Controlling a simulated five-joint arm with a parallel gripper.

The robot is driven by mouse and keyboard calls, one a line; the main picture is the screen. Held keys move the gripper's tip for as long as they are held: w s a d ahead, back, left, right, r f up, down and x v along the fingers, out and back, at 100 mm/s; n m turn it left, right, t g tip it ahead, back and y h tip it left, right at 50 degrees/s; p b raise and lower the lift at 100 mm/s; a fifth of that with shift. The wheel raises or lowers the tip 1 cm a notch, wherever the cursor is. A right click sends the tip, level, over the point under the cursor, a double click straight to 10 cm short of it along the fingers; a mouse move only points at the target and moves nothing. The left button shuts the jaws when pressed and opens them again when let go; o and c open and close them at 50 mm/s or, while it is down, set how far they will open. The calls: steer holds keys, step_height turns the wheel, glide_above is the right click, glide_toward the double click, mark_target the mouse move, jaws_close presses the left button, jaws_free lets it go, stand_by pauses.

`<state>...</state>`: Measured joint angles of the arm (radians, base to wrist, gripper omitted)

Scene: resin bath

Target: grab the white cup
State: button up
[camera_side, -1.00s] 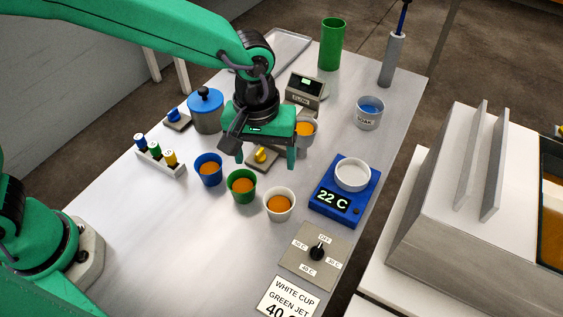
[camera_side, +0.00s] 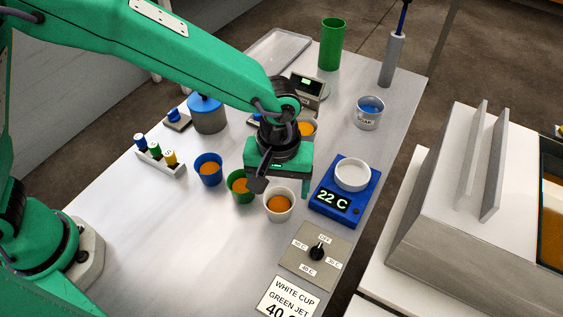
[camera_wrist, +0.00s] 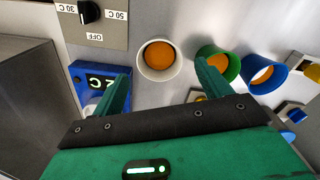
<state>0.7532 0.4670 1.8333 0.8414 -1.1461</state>
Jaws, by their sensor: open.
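The white cup (camera_side: 279,205) holds orange liquid and stands upright on the metal table. It also shows in the wrist view (camera_wrist: 158,60), ahead of the fingers and roughly between their lines. My gripper (camera_side: 278,189) is open and empty, above and just behind the white cup in the side view. In the wrist view its two green fingers (camera_wrist: 163,88) are spread apart and do not touch the cup. The green cup (camera_side: 240,187) is close beside the white one and partly hidden by my gripper. In the wrist view the right finger overlaps the green cup.
A blue cup (camera_side: 208,170) stands left of the green one. A blue heater with a white dish (camera_side: 352,174) reads 22 C, right of the white cup. A dial plate (camera_side: 315,256) and a sign card (camera_side: 288,299) lie in front. The table's left front is clear.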

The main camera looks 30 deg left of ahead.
mark_target(279, 200)
steer(key=shift+f, duration=0.1)
steer(key=shift+s+f, duration=0.1)
steer(key=shift+f, duration=2.45)
steer(key=c, duration=1)
